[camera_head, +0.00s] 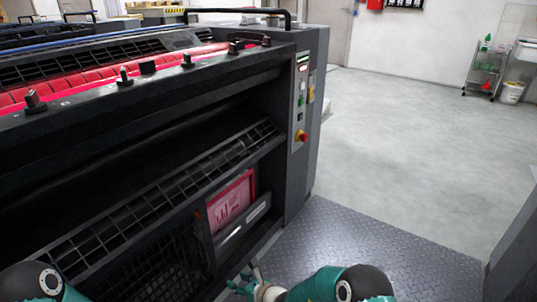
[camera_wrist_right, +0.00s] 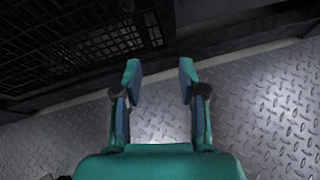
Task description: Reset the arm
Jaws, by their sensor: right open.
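My right gripper (camera_head: 246,280) shows at the bottom middle of the head view, low beside the dark printing machine (camera_head: 125,165). In the right wrist view my right gripper (camera_wrist_right: 160,85) is open, its two teal fingers apart with nothing between them. It is over the metal tread plate (camera_wrist_right: 255,115), with the machine's black grille (camera_wrist_right: 75,50) ahead to the left. A teal part of my left arm (camera_head: 35,282) shows at the bottom left of the head view; my left gripper is not in view.
A pink panel (camera_head: 231,203) sits low in the machine's side. A control strip (camera_head: 300,100) with buttons is on its end post. Red ink rollers (camera_head: 120,75) lie on top. Open grey floor (camera_head: 410,130) lies to the right, with a trolley (camera_head: 487,70) by the wall.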

